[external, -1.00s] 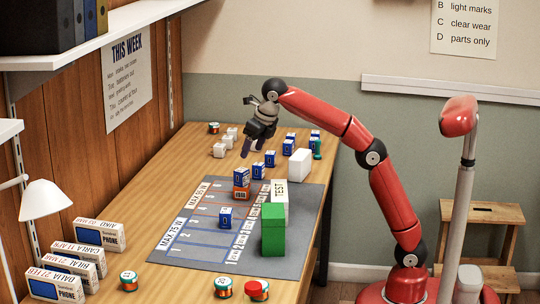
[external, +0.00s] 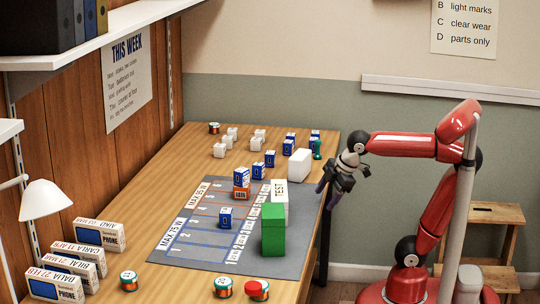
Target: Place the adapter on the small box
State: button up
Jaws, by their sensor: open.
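My gripper (external: 329,194) hangs open and empty by the table's right edge, pointing down. Several small white blocks (external: 219,150) stand at the back left of the table; no label is readable on them. Several small blue-and-white boxes (external: 270,159) stand at the back and middle. One blue-and-white box (external: 241,175) sits on an orange box (external: 241,193) on the grey mat, and another (external: 226,217) stands alone on the mat's grid. I cannot tell by sight which of these is the adapter or the small box.
A tall green block (external: 273,232) and a white TEST block (external: 280,190) stand on the mat's (external: 200,258) right part. A larger white box (external: 299,165) is behind them. Phone boxes (external: 100,235) stand at left.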

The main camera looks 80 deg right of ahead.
jog(key=s+f+m, duration=0.7)
jog(key=f+m, duration=0.1)
jog(key=f, duration=0.2)
jog(key=shift+s+d+y, duration=0.15)
jog(key=shift+s+y, duration=0.25)
